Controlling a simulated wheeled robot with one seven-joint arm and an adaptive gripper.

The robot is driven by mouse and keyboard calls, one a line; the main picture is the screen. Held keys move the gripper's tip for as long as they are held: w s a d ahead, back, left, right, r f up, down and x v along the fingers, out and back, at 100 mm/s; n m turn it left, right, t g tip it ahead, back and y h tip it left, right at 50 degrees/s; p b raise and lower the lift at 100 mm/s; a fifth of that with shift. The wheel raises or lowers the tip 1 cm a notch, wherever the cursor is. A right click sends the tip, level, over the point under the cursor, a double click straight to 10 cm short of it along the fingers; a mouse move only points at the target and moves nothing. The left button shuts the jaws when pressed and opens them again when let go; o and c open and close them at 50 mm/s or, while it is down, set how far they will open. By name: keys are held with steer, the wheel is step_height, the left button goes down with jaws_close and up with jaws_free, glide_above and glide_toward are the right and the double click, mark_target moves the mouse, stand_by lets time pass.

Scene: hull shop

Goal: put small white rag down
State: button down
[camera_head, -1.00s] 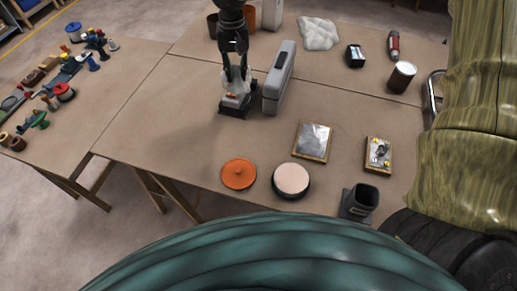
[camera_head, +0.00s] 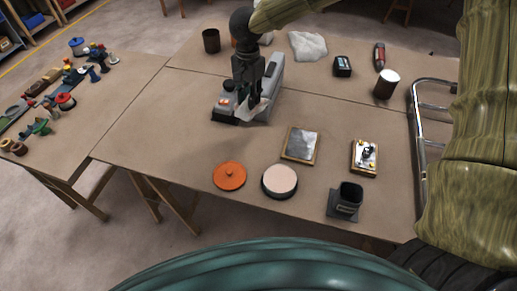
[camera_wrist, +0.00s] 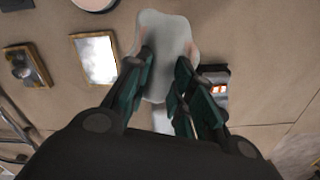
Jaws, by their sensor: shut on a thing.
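The small white rag (camera_wrist: 165,40) hangs between the fingertips of my gripper (camera_wrist: 166,66) in the wrist view. My gripper is shut on it. In the head view my gripper (camera_head: 247,95) points down above the middle table, and a pale bit of the rag (camera_head: 255,112) shows below the fingers, partly hidden by them. I cannot tell whether the rag's lower end touches the table.
A grey case (camera_head: 276,72) stands just behind my gripper, and a dark device with orange buttons (camera_head: 225,108) lies left of it. A framed plate (camera_head: 301,145), an orange lid (camera_head: 229,176) and a round pale-topped thing (camera_head: 280,181) lie nearer. The table's left part is clear.

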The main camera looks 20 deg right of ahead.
steer(key=m, duration=0.1)
steer(key=f+m, duration=0.1)
steer(key=m, duration=0.1)
steer(key=shift+s, duration=0.1)
steer(key=m, duration=0.1)
steer(key=f+m, duration=0.1)
steer(key=m, duration=0.2)
steer(key=shift+s+a+f+m, duration=0.1)
steer(key=shift+s+f+m, duration=0.1)
steer(key=shift+f+m, duration=0.15)
steer(key=m, duration=0.1)
steer(key=f+m, duration=0.1)
steer(key=m, duration=0.2)
steer(key=shift+s+f, duration=0.1)
steer(key=shift+f, duration=0.15)
steer(key=shift+s+d+f+m+p, duration=0.2)
steer(key=shift+d+f+m+p, duration=0.35)
steer(key=shift+f+m, duration=2.45)
steer(key=shift+s+d+f+m+p, duration=0.2)
steer(key=shift+f+m+p, duration=0.65)
steer(key=shift+f+m, duration=2.2)
steer(key=shift+s+d+f+m+p, duration=0.15)
steer(key=shift+d+f+m+p, duration=0.4)
steer(key=shift+f+m, duration=2.45)
step_height(320, 180, up, 2)
steer(key=shift+a+r+m, duration=0.1)
steer(key=shift+m, duration=1.1)
steer(key=c, duration=1.2)
jaws_free()
steer(key=shift+c, duration=0.2)
